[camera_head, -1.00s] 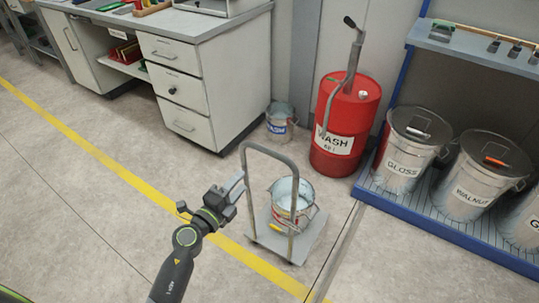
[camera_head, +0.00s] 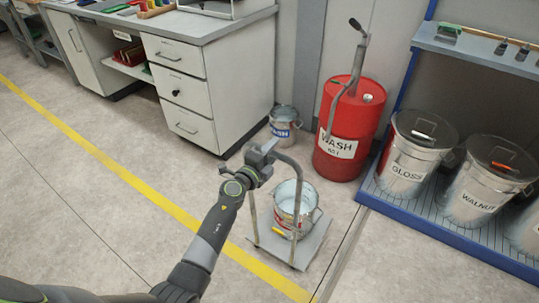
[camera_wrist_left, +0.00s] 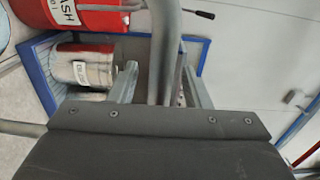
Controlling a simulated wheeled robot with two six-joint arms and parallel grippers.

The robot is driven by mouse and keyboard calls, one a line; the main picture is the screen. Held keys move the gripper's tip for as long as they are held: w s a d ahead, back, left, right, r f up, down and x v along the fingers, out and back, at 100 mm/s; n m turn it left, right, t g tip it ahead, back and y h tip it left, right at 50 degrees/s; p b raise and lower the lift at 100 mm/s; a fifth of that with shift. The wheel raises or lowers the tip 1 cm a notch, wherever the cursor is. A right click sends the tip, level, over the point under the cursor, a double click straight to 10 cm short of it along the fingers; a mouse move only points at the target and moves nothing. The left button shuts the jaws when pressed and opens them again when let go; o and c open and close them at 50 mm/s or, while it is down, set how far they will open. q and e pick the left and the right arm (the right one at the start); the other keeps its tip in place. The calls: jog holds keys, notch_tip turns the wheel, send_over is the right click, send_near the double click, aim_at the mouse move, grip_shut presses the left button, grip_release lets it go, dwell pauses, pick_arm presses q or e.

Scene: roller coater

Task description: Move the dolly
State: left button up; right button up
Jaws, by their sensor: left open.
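The dolly (camera_head: 315,246) is a flat grey platform with an upright tubular handle. It stands on the floor by the yellow line, with a metal bucket (camera_head: 296,207) on its deck. My left gripper (camera_head: 263,152) is at the top of the handle in the head view. In the left wrist view, the handle tube (camera_wrist_left: 165,55) runs between the two open fingers of my left gripper (camera_wrist_left: 156,85). The gripper is around the tube but not shut on it. My right gripper is out of view.
A red WASH drum (camera_head: 350,130) with a pump stands behind the dolly. A small WASH bucket (camera_head: 285,122) sits beside the drawer cabinet (camera_head: 190,90). Labelled bins, GLOSS (camera_head: 412,155) and WALNUT (camera_head: 485,180), stand on a blue-edged rack at right. The floor at left is clear.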

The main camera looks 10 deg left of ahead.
pick_arm(q)
grip_shut()
jog(key=shift+f, duration=0.1)
dwell(1.3)
